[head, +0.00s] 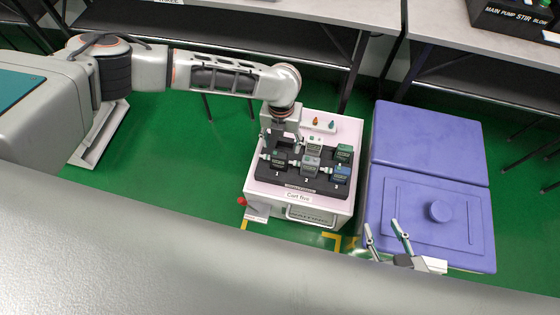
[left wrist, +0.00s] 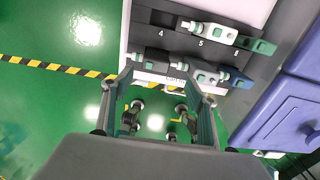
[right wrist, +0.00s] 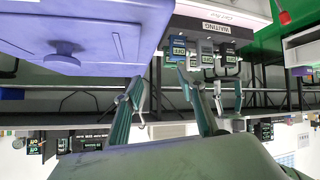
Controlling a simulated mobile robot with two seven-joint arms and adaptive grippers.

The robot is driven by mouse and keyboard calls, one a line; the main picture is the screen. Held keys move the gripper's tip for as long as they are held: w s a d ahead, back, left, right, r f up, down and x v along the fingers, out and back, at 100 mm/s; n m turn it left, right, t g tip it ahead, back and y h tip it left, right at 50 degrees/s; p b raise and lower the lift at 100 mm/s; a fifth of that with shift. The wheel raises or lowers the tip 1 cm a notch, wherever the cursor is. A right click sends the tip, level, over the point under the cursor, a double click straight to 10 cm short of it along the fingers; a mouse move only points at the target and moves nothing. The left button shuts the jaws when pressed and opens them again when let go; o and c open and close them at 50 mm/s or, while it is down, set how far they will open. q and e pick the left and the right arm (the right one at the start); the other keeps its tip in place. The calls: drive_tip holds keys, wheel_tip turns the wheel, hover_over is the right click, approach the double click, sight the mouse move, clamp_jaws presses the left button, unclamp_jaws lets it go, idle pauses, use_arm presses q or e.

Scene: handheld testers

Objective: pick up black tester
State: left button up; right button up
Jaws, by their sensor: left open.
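The black tester (head: 278,158) lies in slot 1 of a dark tray (head: 300,181) on Cart five. It also shows in the left wrist view (left wrist: 153,57), just beyond my fingertips. My left gripper (head: 280,141) reaches over the tray from the upper left. Its fingers are apart with nothing between them, and I cannot tell their exact height above the tester. My right gripper (head: 386,228) is open and empty at the front right of the cart. Its spread fingers also show in the right wrist view (right wrist: 160,80).
A grey tester (head: 310,162), a blue tester (head: 341,173), a green tester (head: 344,152) and a pale tester (head: 314,144) share the tray. Slot 4 looks empty. A purple crate (head: 440,180) stands right of the cart. Benches line the back; green floor lies open to the left.

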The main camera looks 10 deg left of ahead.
sight(279, 154)
use_arm(q)
drive_tip(key=shift+a+f, duration=0.25)
drive_tip(key=shift+f, duration=0.1)
wheel_tip(279, 154, down, 6)
drive_tip(key=shift+s+a+f+b, duration=0.1)
drive_tip(key=shift+s+a+b, duration=0.05)
drive_tip(key=shift+b, duration=0.85)
drive_tip(key=shift+f, duration=0.45)
drive_tip(key=shift+r, duration=0.1)
drive_tip(key=c, duration=1.7)
